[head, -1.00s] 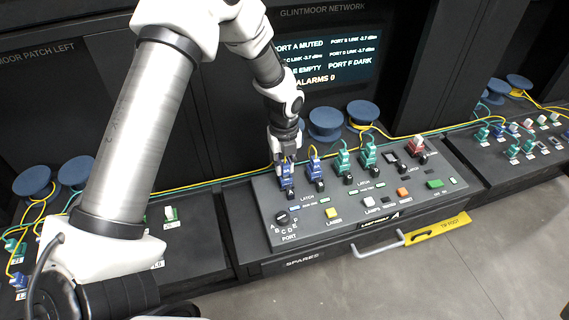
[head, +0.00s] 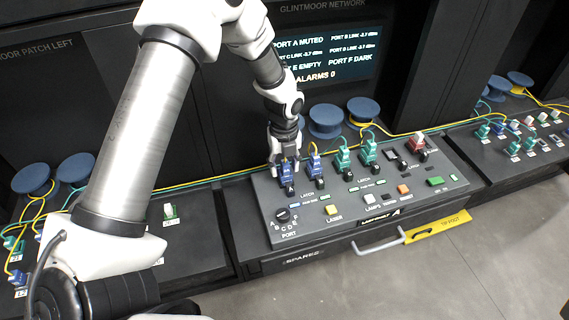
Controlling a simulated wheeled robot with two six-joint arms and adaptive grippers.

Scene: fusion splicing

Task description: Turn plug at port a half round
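My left gripper (head: 285,157) points down over the leftmost blue plug (head: 287,174) on the grey sloped panel (head: 352,227). Its fingers sit around the top of this plug, which stands in its port. The fingertips are small here and partly blend with the plug, so whether they press on it is hard to see. The screen (head: 327,55) reads "PORT A MUTED" and "ALARMS 0". My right gripper is not in view.
Beside it stand a second blue plug (head: 315,167), two green plugs (head: 343,159) and a red plug (head: 417,142). A port knob (head: 282,215) and a yellow laser button (head: 331,210) are in front. Blue spools (head: 325,120) and fibres lie behind.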

